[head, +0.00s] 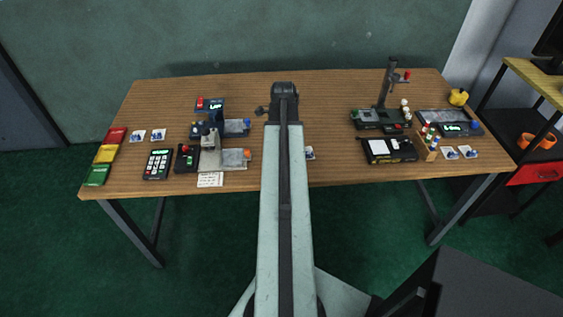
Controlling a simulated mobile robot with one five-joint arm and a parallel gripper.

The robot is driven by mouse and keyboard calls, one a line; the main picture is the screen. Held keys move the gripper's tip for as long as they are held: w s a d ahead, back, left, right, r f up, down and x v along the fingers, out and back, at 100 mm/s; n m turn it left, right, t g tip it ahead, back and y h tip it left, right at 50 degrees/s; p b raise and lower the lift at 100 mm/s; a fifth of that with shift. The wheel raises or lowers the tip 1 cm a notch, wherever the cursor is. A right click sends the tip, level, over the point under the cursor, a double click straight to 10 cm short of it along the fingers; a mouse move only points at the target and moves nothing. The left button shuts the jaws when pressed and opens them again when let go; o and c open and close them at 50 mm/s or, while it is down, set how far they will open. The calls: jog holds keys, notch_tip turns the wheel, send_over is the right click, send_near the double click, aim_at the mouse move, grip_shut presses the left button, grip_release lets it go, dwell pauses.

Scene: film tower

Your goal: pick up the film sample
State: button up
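My arm reaches out over the middle of the wooden table (330,105), ending in a dark block at the far end. A small dark part sticks out left of that block; I cannot make out my gripper's fingers or whether they hold anything. No piece is clearly recognisable as the film sample. Small white squares with blue bits lie on the table: two at the left (137,135) (158,134), two at the right (450,153) (467,152), and one (309,152) partly hidden by my arm. A white pad (379,148) shows in a flat black case (402,149).
Instruments with lit displays (210,105) and a black keypad (157,163) stand left of my arm. A tall post stand (383,85) and a rack of coloured vials (428,142) stand at right. Red, yellow and green trays (106,153) line the left edge. The table's back middle is clear.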

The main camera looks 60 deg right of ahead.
notch_tip(320, 180, down, 2)
jog(key=shift+f+b, duration=0.2)
jog(key=shift+b, duration=0.35)
jog(key=shift+r, duration=0.2)
grip_shut()
jog(key=shift+r+p, duration=0.1)
jog(key=shift+p, duration=0.2)
notch_tip(320, 180, up, 10)
jog(key=p, duration=0.9)
jog(key=shift+p, duration=0.4)
